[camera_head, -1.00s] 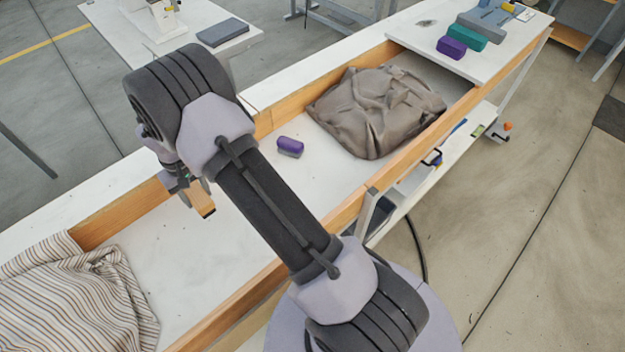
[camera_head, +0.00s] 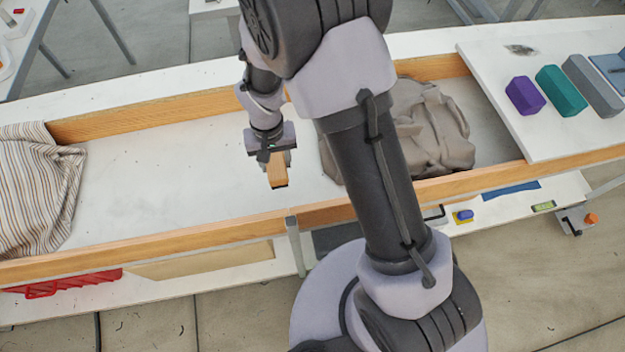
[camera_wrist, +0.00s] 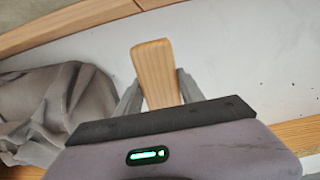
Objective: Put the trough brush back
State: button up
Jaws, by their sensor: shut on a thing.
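My gripper (camera_head: 275,152) is shut on a plain wooden piece, which I take for the trough brush (camera_head: 278,175). It hangs above the pale floor of the long wood-sided trough (camera_head: 160,165). In the wrist view the wooden handle (camera_wrist: 153,65) sticks out between the two grey fingers (camera_wrist: 156,92). No bristles show; the brush's other end is hidden by the gripper. I cannot tell its height above the trough floor.
A crumpled grey-brown cloth (camera_head: 440,130) lies in the trough, partly behind my arm. A striped cloth (camera_head: 35,185) fills the left end. Purple (camera_head: 525,95), teal (camera_head: 561,91) and grey (camera_head: 592,86) blocks sit on the white board at right. The trough's left middle is clear.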

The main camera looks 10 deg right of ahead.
jog(key=f+b, duration=0.1)
jog(key=f, duration=0.2)
jog(key=f+b, duration=0.1)
jog(key=f, duration=0.2)
jog(key=f+b, duration=0.2)
jog(key=f, duration=0.2)
jog(key=shift+a, duration=0.25)
jog(key=shift+f+b, duration=0.2)
jog(key=shift+b, duration=0.1)
jog(key=o, duration=1.5)
jog(key=shift+c, duration=0.2)
jog(key=shift+r, duration=0.1)
